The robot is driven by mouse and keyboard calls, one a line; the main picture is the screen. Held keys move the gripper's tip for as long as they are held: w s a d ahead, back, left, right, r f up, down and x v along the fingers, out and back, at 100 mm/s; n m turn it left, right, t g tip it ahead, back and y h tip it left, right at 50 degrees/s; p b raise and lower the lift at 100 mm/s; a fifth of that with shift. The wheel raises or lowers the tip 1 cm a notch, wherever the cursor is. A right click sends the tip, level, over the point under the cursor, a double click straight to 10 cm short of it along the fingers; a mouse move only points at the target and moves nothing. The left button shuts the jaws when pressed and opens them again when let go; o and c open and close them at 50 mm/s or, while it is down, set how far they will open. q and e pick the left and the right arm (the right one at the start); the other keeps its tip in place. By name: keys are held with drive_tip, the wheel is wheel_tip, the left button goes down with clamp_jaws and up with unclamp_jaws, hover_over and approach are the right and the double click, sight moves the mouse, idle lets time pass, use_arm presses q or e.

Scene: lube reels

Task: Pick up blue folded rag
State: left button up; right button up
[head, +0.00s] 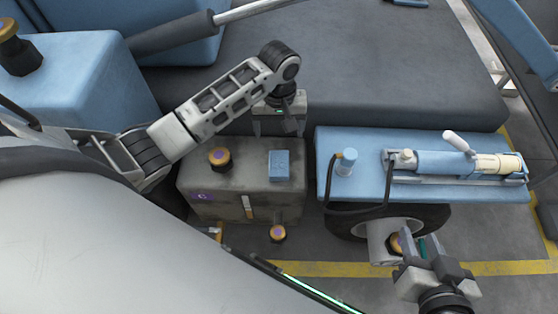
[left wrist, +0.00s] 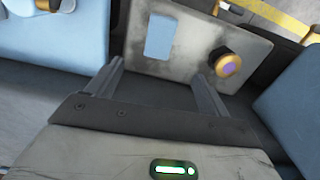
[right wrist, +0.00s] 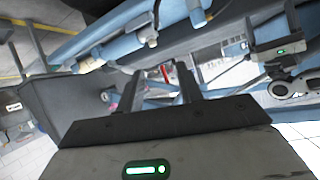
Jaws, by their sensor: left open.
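The blue folded rag (head: 279,165) lies flat on top of a stained grey box (head: 240,180), on the box's right side. In the left wrist view the rag (left wrist: 160,37) is beyond the fingertips, left of centre. My left gripper (head: 290,122) is open and empty, just behind and above the rag, not touching it. My right gripper (head: 423,243) is at the lower right of the head view, in front of the blue bench. In the right wrist view its fingers (right wrist: 158,75) stand apart with nothing held between them.
An orange and black knob (head: 219,157) stands on the grey box beside the rag. A blue bench (head: 365,180) to the right carries a pump-like tool (head: 450,163) and a hose. A dark padded surface (head: 350,70) lies behind. A second knob (head: 278,233) sits low in front of the box.

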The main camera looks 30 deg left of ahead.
use_arm(q)
drive_tip(key=b, duration=0.2)
hover_over(279, 163)
wheel_tip(279, 163, down, 8)
drive_tip(key=shift+w+a+r, duration=0.1)
drive_tip(key=shift+r, duration=0.1)
drive_tip(key=shift+f, duration=0.6)
wheel_tip(279, 163, down, 4)
drive_tip(key=shift+f+b, duration=0.15)
drive_tip(key=shift+b, duration=1.05)
drive_tip(key=shift+f, duration=0.5)
drive_tip(key=c, duration=1.1)
use_arm(e)
wheel_tip(279, 163, down, 6)
drive_tip(key=a+g, duration=0.1)
drive_tip(key=shift+w+a+f+y, duration=0.15)
drive_tip(key=shift+w+a+y, duration=0.05)
drive_tip(key=shift+w+y, duration=0.1)
